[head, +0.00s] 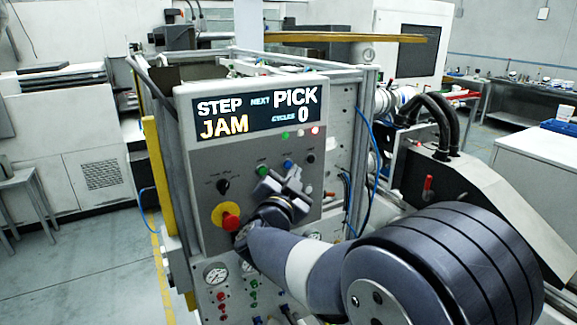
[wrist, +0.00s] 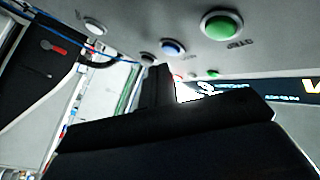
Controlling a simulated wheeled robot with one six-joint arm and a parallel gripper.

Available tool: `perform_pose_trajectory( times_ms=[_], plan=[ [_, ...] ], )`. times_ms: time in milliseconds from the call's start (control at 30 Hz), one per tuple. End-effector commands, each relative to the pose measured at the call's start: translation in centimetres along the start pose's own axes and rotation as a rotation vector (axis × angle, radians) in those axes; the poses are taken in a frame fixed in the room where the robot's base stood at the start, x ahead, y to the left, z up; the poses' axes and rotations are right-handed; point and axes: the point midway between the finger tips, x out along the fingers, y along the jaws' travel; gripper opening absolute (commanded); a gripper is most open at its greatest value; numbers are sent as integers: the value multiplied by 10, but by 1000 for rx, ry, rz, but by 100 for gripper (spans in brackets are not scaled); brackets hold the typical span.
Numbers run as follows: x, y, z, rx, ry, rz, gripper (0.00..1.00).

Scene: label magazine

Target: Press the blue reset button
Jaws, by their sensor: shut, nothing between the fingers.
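The blue reset button (head: 287,164) is on the grey control panel (head: 200,150), between a green button (head: 262,171) and a black button (head: 310,158). My gripper (head: 294,174) is shut and empty, with its tips close to the panel just below and right of the blue button. In the wrist view the blue button (wrist: 173,47) shows just beyond the dark fingers (wrist: 160,78), with the green button (wrist: 222,25) to its right. I cannot tell whether the fingertips touch the blue button.
The panel display (head: 255,112) reads STEP JAM, NEXT PICK, CYCLES 0. A red lamp (head: 316,130) glows below it. A red emergency stop on yellow (head: 228,217) and a black knob (head: 223,186) sit left of my gripper. Gauges and small buttons are lower down.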

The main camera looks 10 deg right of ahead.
Motion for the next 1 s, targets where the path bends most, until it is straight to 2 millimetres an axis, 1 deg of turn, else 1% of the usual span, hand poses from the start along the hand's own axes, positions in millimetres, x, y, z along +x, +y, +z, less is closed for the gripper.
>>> perform_pose_trajectory(
  times_ms=[567,1000],
  plan=[
    [0,0,0,0,0,0,0],
    [6,-4,4,0,0,0,0]
  ],
)
